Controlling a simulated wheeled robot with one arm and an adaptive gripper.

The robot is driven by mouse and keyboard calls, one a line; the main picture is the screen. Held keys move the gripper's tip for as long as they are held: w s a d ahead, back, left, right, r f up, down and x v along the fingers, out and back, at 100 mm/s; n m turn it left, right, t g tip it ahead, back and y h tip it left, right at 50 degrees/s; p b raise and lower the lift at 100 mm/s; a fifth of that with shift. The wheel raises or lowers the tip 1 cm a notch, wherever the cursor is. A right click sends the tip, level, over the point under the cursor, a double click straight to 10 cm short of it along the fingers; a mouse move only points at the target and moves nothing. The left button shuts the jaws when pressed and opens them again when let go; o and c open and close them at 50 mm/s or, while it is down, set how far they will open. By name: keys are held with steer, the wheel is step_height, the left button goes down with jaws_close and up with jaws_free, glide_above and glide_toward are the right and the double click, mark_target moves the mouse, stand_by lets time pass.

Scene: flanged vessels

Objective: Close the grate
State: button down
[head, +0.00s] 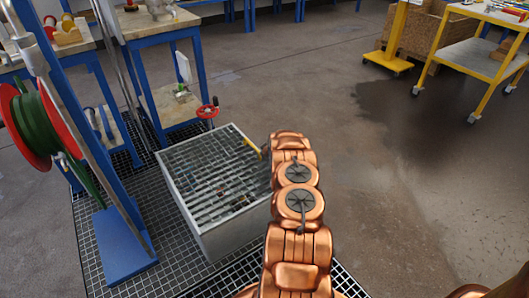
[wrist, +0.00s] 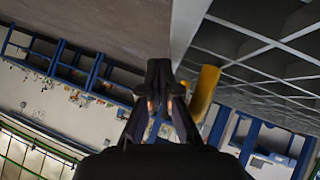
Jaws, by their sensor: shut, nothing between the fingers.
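The grate (head: 215,170) is a grid of grey bars across the top of a pale grey box (head: 235,235). Small items show below the bars. I cannot tell whether it lies fully flat. A yellow handle (head: 251,146) sits at its right edge, beside my copper arm. In the wrist view, the grate (wrist: 262,62) fills the upper right, and the yellow handle (wrist: 205,92) is just right of my fingers. My gripper (wrist: 159,68) is shut and empty, with its tips close to the handle; contact is unclear. The arm hides my gripper in the head view.
A red handwheel (head: 208,111) stands behind the box. A red reel with green hose (head: 38,118) on a blue post (head: 122,250) is at left. Blue-legged workbenches (head: 165,25) stand behind. The floor (head: 400,190) right of my arm is clear, up to a yellow cart (head: 465,60).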

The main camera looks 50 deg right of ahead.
steer(key=shift+s+a+r+p, duration=0.1)
steer(key=shift+s+r+p, duration=0.1)
steer(key=shift+r+p, duration=0.55)
steer(key=shift+s+r+p, duration=0.2)
steer(key=shift+r+p, duration=0.05)
steer(key=shift+r, duration=0.85)
steer(key=s+a+r+p, duration=0.1)
steer(key=s+r, duration=0.5)
steer(key=r, duration=0.1)
steer(key=shift+a+r, duration=0.15)
steer(key=shift+a, duration=0.05)
